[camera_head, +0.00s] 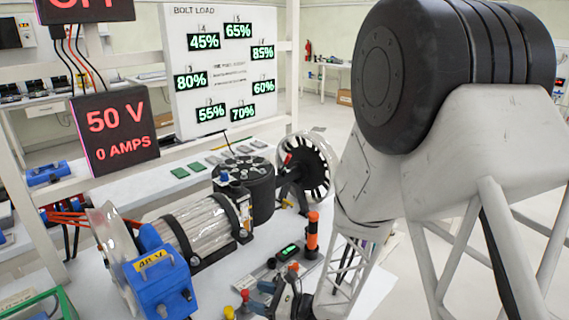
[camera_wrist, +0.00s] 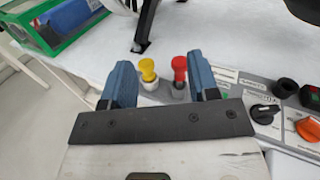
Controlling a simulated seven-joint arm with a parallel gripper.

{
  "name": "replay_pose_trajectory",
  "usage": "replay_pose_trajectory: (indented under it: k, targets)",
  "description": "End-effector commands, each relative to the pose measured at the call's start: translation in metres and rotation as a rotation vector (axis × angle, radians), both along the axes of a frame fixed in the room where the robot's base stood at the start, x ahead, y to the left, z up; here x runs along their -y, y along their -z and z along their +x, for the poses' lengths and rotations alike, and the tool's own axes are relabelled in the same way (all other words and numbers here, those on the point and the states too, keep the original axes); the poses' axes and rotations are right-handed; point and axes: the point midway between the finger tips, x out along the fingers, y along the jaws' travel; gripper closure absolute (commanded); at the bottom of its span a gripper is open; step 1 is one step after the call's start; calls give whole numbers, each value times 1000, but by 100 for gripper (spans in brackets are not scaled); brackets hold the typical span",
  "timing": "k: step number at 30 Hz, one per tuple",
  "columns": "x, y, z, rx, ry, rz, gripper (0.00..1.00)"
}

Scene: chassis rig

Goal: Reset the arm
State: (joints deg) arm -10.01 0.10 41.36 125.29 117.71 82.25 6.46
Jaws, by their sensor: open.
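My gripper (camera_wrist: 160,80) shows in the wrist view with its two blue fingers apart and nothing held between them. Beyond the fingers, a yellow knob (camera_wrist: 147,70) and a red knob (camera_wrist: 180,68) stand upright, seen through the gap. I cannot tell how far the fingertips are from them. In the head view my arm (camera_head: 375,170) fills the right side and reaches down to the bench's front. The same yellow knob (camera_head: 228,313) and red knob (camera_head: 245,296) show at the bottom edge, partly cut off or covered.
A grey control panel (camera_wrist: 240,82) with a black and an orange rotary knob (camera_wrist: 307,128) lies right of the fingers. On the white bench stand a blue 48 V box (camera_head: 160,285), a clear cylinder (camera_head: 205,228), a black drum (camera_head: 247,185) and a spoked wheel (camera_head: 308,165). A bolt load board (camera_head: 222,20) stands behind.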

Motion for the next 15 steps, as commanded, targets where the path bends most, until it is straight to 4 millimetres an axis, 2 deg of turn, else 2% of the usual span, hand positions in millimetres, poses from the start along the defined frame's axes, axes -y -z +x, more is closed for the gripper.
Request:
replay_pose_trajectory:
  k: [1,7,15]
  targets:
    - [0,-13,-5,27,-39,-17,45]
    - [5,-59,-33,149,-231,-131,45]
    - [27,-107,-78,337,-477,-334,45]
